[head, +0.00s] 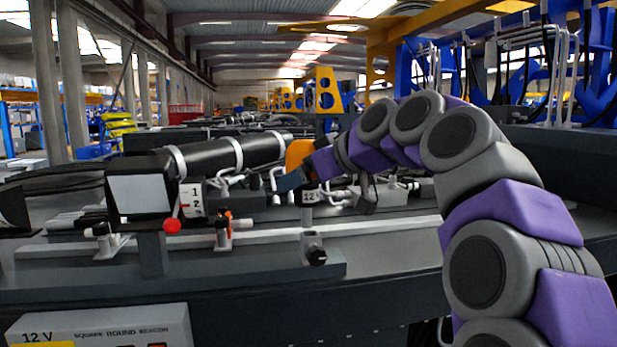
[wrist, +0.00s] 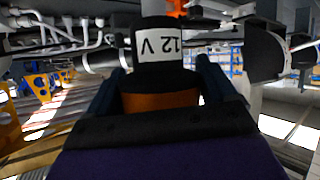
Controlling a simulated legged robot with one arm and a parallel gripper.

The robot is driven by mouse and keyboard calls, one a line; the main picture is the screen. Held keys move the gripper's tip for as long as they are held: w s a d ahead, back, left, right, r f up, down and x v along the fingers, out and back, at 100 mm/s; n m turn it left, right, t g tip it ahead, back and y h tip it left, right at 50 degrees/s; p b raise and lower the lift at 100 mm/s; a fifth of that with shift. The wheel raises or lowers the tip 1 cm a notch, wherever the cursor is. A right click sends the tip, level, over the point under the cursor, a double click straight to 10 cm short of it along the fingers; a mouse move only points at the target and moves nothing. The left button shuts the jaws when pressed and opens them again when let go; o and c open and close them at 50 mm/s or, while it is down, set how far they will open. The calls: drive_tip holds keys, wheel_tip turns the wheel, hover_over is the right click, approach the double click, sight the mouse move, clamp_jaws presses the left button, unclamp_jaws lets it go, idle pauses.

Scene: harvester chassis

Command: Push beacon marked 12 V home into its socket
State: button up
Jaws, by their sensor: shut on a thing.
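The beacon has an orange dome (head: 299,154) and a black base with a white label (head: 310,197) that reads 12 in the head view. In the wrist view the black base of the beacon (wrist: 160,79) carries an upside-down 12 V label, with an orange band nearer the palm. My gripper (head: 291,180) is shut on the beacon; its dark fingers (wrist: 161,92) lie on both sides of it. The beacon looks about upright above a grey rail. Its lower end and socket are not clear, so I cannot tell how deep it sits.
A black box with a white face (head: 143,194) and a 1 2 tag stands left of the beacon. A grey block with a black knob (head: 312,249) sits below. White pipes run behind. A labelled box (head: 100,330) is at lower left.

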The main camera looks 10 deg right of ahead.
sight(317, 201)
drive_tip(key=shift+a, duration=0.15)
drive_tip(key=shift+d+r, duration=0.1)
drive_tip(key=shift+d, duration=0.4)
drive_tip(key=shift+a, duration=0.15)
idle(0.4)
drive_tip(key=shift+f+b, duration=0.85)
drive_tip(key=shift+b, duration=0.15)
drive_tip(key=shift+r, duration=0.15)
drive_tip(key=shift+r+p, duration=0.35)
drive_tip(key=shift+r, duration=0.05)
drive_tip(key=shift+d+b, duration=0.2)
drive_tip(key=shift+b, duration=0.1)
idle(1.5)
drive_tip(key=shift+f+b, duration=2.25)
drive_tip(key=shift+f, duration=0.25)
drive_tip(key=o, duration=1.4)
